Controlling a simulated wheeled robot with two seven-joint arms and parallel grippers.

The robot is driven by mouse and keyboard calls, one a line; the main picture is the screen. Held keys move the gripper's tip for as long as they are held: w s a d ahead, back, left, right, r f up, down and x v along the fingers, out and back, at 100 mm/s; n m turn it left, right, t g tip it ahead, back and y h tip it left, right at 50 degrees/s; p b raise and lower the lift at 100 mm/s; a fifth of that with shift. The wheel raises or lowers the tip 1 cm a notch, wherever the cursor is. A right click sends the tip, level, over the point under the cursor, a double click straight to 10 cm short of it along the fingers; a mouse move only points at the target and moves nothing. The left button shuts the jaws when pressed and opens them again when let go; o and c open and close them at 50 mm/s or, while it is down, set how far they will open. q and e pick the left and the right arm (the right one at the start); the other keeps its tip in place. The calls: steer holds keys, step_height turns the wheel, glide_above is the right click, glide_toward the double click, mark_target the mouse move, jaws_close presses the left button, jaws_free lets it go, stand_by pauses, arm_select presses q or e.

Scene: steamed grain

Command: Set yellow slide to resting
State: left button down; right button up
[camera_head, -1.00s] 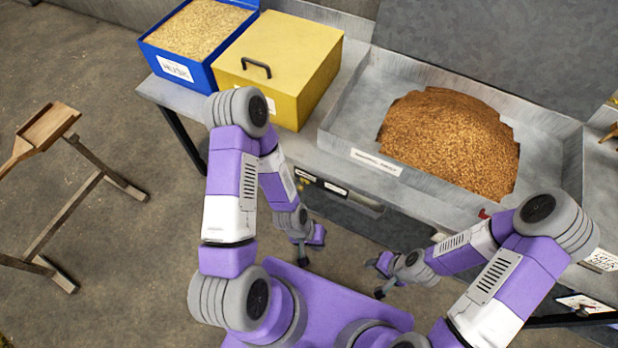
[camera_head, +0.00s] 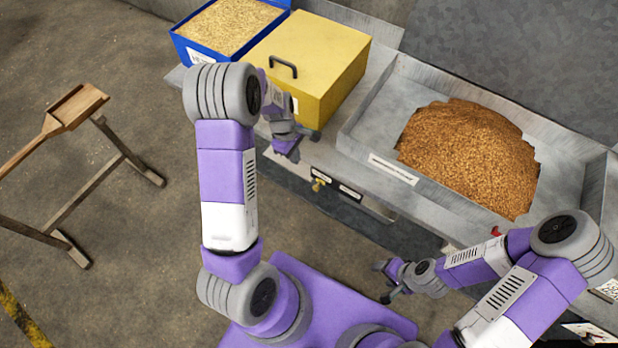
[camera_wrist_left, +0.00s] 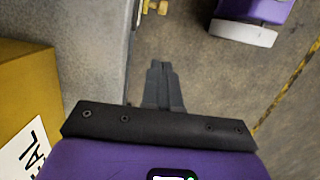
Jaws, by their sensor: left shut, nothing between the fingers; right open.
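The yellow slide (camera_head: 318,185) is a small brass-yellow piece on the front face of the bench, just under a row of small labels. It also shows at the top edge of the left wrist view (camera_wrist_left: 160,7), partly cut off. My left gripper (camera_head: 303,142) is by the bench's front edge, above and left of the slide in the head view and apart from it. In the left wrist view its fingers (camera_wrist_left: 161,84) are together with nothing between them. My right gripper (camera_head: 382,281) is open and empty, low in front of the bench.
A yellow lidded box (camera_head: 335,60) and a blue bin of grain (camera_head: 196,54) stand on the bench at left. A metal tray (camera_head: 366,128) holds a brown grain heap (camera_head: 468,155). A wooden stand (camera_head: 112,140) is on the floor at left.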

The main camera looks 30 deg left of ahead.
arm_select(q)
steer(key=shift+w+a+r, duration=0.1)
steer(key=shift+a+r, duration=0.15)
steer(key=shift+r, duration=0.05)
steer(key=shift+f, duration=0.1)
steer(key=b, duration=0.4)
glide_toward(318, 185)
steer(key=s+a+f, duration=0.1)
steer(key=a+f, duration=0.4)
steer(key=d, duration=0.2)
steer(key=d+f, duration=0.1)
steer(key=d, duration=0.1)
steer(key=shift+f, duration=0.15)
arm_select(e)
step_height(318, 185, down, 4)
steer(key=shift+f, duration=0.2)
arm_select(q)
steer(key=shift+s, duration=0.1)
